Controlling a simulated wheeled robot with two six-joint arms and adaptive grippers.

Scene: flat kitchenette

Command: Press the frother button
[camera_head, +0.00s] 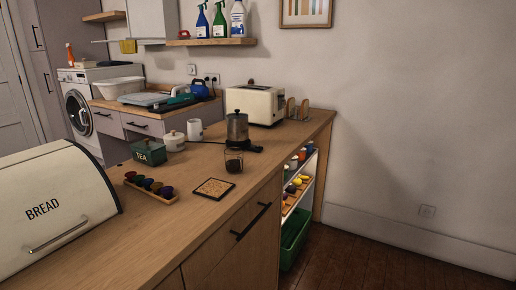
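A grey metal jug with a lid (237,127), which looks like the frother, stands upright on the wooden counter, left of the toaster. A flat black base or handle (248,148) shows at its lower right. I cannot make out a button at this size. Neither of my grippers is in view, and nothing touches the jug.
A small dark glass jar (234,162) stands just in front of the jug. A cream toaster (256,105) is behind it. A white mug (195,129), a green tea tin (149,152), a square mat (213,188) and a bread bin (55,205) share the counter.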

